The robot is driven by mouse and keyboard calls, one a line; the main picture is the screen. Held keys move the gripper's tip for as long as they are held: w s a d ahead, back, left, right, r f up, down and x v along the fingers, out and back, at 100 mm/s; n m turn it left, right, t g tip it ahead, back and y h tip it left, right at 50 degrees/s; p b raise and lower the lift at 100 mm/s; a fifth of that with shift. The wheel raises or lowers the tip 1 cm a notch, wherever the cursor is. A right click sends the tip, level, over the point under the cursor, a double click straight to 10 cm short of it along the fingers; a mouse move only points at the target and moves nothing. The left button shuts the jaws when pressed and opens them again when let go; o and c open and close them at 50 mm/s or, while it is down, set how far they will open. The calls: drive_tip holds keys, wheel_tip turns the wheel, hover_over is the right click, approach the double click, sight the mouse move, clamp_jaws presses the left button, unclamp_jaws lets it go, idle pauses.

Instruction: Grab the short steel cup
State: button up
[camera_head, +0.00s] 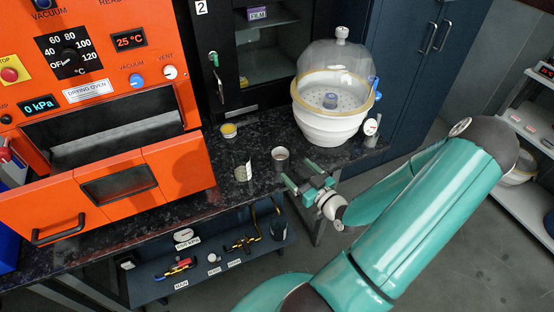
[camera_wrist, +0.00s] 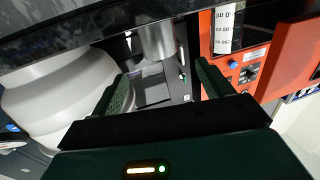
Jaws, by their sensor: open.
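A short steel cup (camera_head: 280,160) stands upright near the front edge of the dark speckled counter. My gripper (camera_head: 298,172) is just right of and in front of it in the head view, fingers parted and pointing at it. In the wrist view the steel cup (camera_wrist: 155,40) shows at the top centre, beyond the gap between the fingertips of my open gripper (camera_wrist: 162,78). Nothing is between the fingers. A gap to the cup seems to remain, though its depth is hard to judge.
A marked clear beaker (camera_head: 242,171) stands left of the cup; its scale shows in the wrist view (camera_wrist: 228,28). A white desiccator (camera_head: 330,122) stands behind right, with another metal cylinder (camera_head: 371,142) beside it. A yellow-rimmed dish (camera_head: 229,130) and orange oven (camera_head: 120,140) are left.

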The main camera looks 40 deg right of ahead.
sight(279, 152)
drive_tip(key=w, duration=0.7)
drive_tip(key=w+d, duration=0.1)
drive_tip(key=w, duration=0.2)
drive_tip(key=shift+w+f, duration=0.15)
drive_tip(key=shift+w, duration=0.1)
drive_tip(key=c, duration=1.1)
drive_tip(key=shift+r, duration=0.25)
